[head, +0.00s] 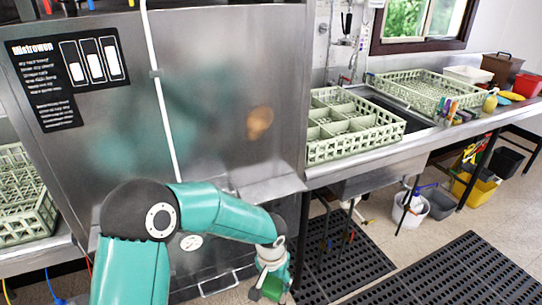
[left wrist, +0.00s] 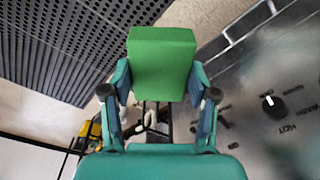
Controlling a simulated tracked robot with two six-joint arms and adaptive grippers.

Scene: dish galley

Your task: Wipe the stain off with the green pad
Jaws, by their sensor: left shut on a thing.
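An orange-brown stain (head: 260,122) shows on the right part of the upright steel front of the dishwasher (head: 215,85). My left gripper (head: 268,286) is low in front of the machine, below and a little right of the stain, and well apart from it. In the left wrist view its fingers (left wrist: 161,95) are shut on the green pad (left wrist: 162,50), a block with a flat green face. Only a small part of the pad (head: 272,288) shows in the head view. My right gripper is in neither view.
A white vertical pipe (head: 160,90) runs down the machine's front, left of the stain. A dish rack (head: 352,125) stands on the steel counter to the right. Black perforated mats (head: 440,275) lie on the floor. A dial (left wrist: 270,103) shows on the machine's lower panel.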

